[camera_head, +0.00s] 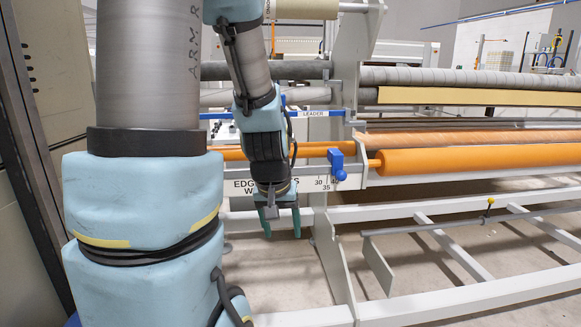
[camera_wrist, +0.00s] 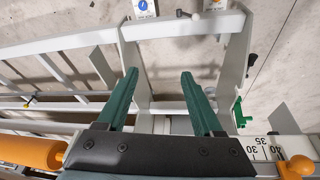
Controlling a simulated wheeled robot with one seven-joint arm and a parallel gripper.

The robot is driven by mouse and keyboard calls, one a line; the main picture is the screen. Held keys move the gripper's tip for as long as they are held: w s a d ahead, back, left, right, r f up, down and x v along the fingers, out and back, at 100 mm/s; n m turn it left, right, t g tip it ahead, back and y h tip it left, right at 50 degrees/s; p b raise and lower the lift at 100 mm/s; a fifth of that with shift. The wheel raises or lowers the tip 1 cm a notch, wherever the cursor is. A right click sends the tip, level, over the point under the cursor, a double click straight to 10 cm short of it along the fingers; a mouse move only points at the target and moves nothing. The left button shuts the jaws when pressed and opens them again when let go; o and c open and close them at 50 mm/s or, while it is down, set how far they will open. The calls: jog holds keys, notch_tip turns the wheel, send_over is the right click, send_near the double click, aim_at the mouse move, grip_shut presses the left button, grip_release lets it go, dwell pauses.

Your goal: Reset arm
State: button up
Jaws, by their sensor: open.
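My gripper (camera_head: 282,222) hangs down in front of the white gantry frame, with two dark green fingers. In the wrist view my gripper (camera_wrist: 160,92) is open, its fingers spread apart with nothing between them. My arm, in light blue covers, fills the left of the head view. The gripper is below the orange roller (camera_head: 470,159) and left of the gantry's upright end plate (camera_head: 329,262). No held object shows.
A blue clamp handle (camera_head: 339,165) sits by the roller's end. White rails (camera_head: 470,303) run low across the right. A yellow-topped pin (camera_head: 490,201) stands on a bar. A tall cabinet edge (camera_head: 30,150) is at far left. Bare floor (camera_head: 285,270) shows below the gripper.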

jog(key=s+a+g+y, duration=0.1)
jog(key=s+a+g, duration=0.1)
jog(key=s+a, duration=0.35)
notch_tip(320, 180, up, 25)
jog(key=p, duration=2.4)
jog(key=shift+w+d+f, duration=0.15)
jog(key=shift+w+d, duration=0.2)
